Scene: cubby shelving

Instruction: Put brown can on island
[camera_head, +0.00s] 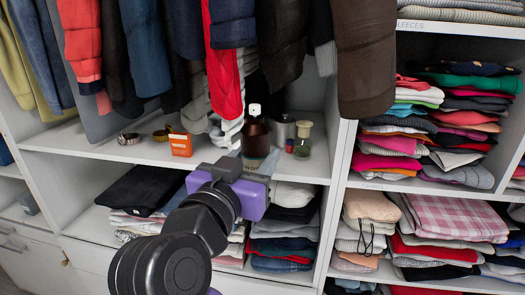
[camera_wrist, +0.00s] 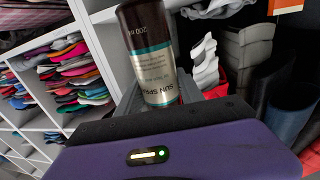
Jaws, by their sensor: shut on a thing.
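The brown can (camera_head: 255,136) is a dark brown spray can with a white top, upright at the middle shelf's opening in the head view. In the wrist view the brown can (camera_wrist: 148,62) fills the top centre, with a silver band reading "SUN SPRAY". My gripper (camera_head: 257,163) is shut around its lower part, and the grey fingers (camera_wrist: 168,98) show on both sides of it in the wrist view. I cannot tell whether its base touches the shelf. No island is identifiable in either view.
On the same shelf (camera_head: 95,149) stand a small glass bottle (camera_head: 303,139) just right of the can, and an orange box (camera_head: 180,145) and watches (camera_head: 129,139) to the left. Clothes (camera_head: 225,65) hang close above. Folded clothes (camera_head: 285,235) fill the compartment below.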

